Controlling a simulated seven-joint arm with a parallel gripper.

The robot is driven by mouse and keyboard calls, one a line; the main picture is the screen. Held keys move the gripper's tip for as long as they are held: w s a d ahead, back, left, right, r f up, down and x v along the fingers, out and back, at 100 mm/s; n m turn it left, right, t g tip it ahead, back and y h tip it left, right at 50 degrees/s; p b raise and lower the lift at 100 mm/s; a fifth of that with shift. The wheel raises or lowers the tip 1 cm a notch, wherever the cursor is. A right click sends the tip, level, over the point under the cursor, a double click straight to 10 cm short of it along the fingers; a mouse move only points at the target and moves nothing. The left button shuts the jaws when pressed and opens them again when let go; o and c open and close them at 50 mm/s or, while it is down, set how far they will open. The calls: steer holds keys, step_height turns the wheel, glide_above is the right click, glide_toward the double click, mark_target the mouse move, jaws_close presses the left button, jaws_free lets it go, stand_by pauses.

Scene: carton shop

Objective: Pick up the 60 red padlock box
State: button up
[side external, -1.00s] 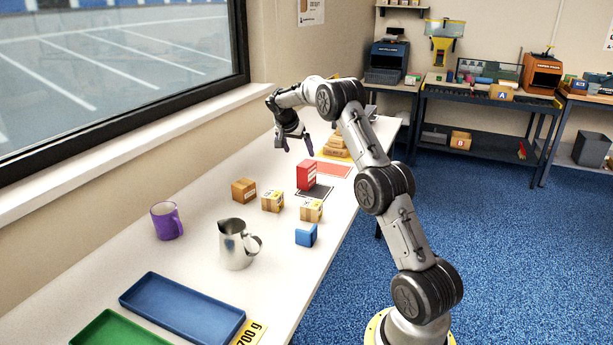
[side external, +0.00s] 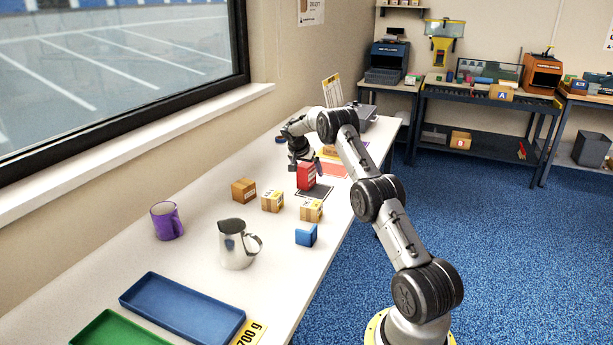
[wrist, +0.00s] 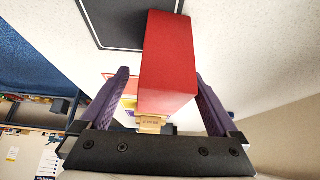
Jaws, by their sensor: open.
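The red box (side external: 306,177) stands upright on the table, partly over a dark mat (side external: 321,192). In the wrist view the red box (wrist: 168,65) lies between the two purple fingers of my gripper (wrist: 165,95), with a gap showing on at least the left side. My gripper (side external: 306,170) is open and low at the red box in the side view. The fingers partly hide behind the box there. The print on the box is too small to read.
Tan cartons (side external: 272,201) and a blue box (side external: 306,234) stand in front of the red box. A metal pitcher (side external: 236,248), a purple mug (side external: 166,221) and a blue tray (side external: 182,308) are nearer. An orange-red mat (side external: 335,169) lies behind.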

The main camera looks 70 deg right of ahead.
steer(key=shift+d+f, duration=0.35)
steer(key=shift+f, duration=0.1)
jaws_close()
